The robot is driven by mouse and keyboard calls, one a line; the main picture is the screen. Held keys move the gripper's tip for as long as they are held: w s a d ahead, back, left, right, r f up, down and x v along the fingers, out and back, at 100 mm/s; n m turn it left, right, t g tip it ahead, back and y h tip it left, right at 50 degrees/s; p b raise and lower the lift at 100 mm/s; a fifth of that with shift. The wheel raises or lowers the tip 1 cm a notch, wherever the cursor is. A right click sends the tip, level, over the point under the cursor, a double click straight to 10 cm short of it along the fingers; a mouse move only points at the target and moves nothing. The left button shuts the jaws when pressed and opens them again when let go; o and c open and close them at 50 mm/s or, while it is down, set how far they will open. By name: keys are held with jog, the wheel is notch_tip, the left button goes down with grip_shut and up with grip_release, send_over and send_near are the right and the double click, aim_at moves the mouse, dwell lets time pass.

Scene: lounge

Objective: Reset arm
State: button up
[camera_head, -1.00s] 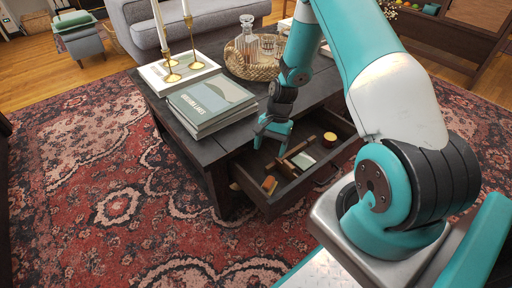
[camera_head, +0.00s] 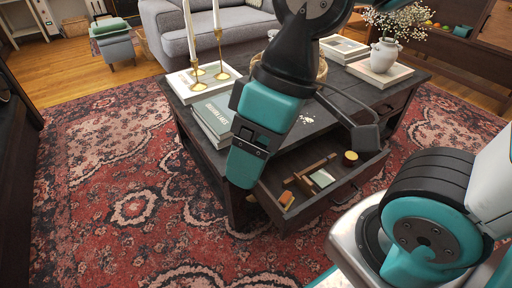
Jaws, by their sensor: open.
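My gripper (camera_head: 245,165) is teal and black and hangs close to the camera, fingers pointing down. It is open, and no object shows in it. It hides part of the dark coffee table (camera_head: 408,84) and the left edge of its open drawer (camera_head: 331,197). The arm is folded up in front of the table. The drawer is pulled out and holds a round yellow-topped item (camera_head: 351,157), a pale card-like item (camera_head: 322,178) and a small orange item (camera_head: 286,198), with wooden strips between some of them.
Brass candlesticks (camera_head: 222,72) and stacked books (camera_head: 212,118) stand on the table's left side. A white vase with flowers (camera_head: 383,56) stands on a book at the right. A grey sofa (camera_head: 172,40) is behind. The patterned rug (camera_head: 100,190) at left is clear.

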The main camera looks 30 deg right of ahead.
notch_tip(320, 180, up, 30)
jog(key=p, duration=3)
jog(key=shift+w, duration=0.1)
jog(key=shift+c, duration=0.2)
